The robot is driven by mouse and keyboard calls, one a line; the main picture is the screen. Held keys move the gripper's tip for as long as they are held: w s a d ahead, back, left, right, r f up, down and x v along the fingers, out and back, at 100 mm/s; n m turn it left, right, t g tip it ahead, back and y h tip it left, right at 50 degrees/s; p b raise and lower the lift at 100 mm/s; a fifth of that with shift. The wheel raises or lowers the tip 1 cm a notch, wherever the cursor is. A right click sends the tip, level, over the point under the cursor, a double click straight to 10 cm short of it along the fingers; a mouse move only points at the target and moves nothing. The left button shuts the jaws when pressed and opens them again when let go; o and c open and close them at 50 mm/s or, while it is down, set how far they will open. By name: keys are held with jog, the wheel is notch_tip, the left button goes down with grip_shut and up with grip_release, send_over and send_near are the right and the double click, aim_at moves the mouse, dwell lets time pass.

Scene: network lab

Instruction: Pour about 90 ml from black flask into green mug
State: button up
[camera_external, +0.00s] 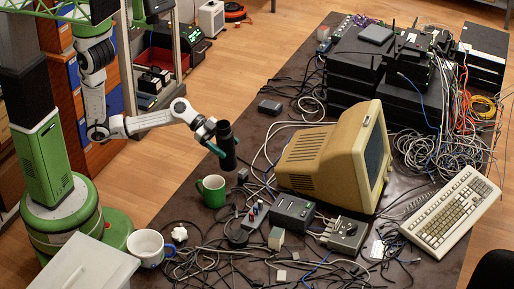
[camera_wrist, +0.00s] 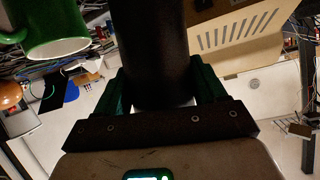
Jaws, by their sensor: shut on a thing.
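The black flask (camera_external: 227,147) is held in my gripper (camera_external: 215,150), above and a little to the right of the green mug (camera_external: 211,192). The flask looks close to upright, with only a slight tilt. In the wrist view the flask (camera_wrist: 158,50) stands between the two dark green fingers of my gripper (camera_wrist: 160,88), which are shut on it. The green mug (camera_wrist: 55,25) shows at the top left of that view, apart from the flask. In the external view the mug stands upright on the dark table (camera_external: 190,212). The contents of flask and mug cannot be seen.
A white mug with a blue handle (camera_external: 147,248) and a small white object (camera_external: 179,233) are left of the green mug. Cables and small boxes (camera_external: 293,211) lie to its right. A beige monitor (camera_external: 320,160) and a keyboard (camera_external: 450,212) stand farther right.

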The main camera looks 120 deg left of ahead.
jog(key=shift+f+n+h+b, duration=0.2)
jog(key=shift+n+h+b, duration=0.2)
jog(key=shift+n+h, duration=0.15)
jog(key=shift+r, duration=0.1)
dwell(2.1)
